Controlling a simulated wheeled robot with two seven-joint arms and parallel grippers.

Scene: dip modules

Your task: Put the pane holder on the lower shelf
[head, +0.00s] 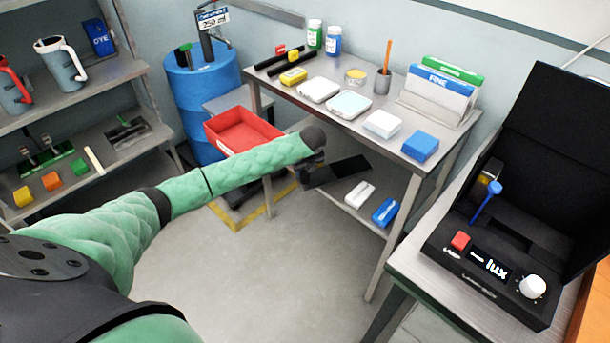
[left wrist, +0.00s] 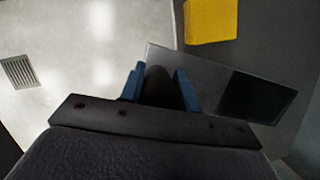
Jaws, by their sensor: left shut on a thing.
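The pane holder (head: 338,172) is a dark flat piece at the end of my left arm, in front of the small table. In the left wrist view my left gripper (left wrist: 160,88) is shut, with its blue fingers on either side of a dark grip. A grey, glassy plate (left wrist: 200,72) with a darker rectangle at one end extends from it. In the head view my left gripper (head: 318,158) is mostly hidden by its wrist. The lower shelf (head: 340,207) of the table holds a white item (head: 359,194) and a blue item (head: 385,212). My right gripper is not in view.
The tabletop (head: 325,120) above is crowded with boxes, bottles and a pencil cup. A red bin (head: 240,130) and blue drum (head: 203,85) stand to the left. A black light box (head: 500,245) sits on the right bench. The floor in front is clear.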

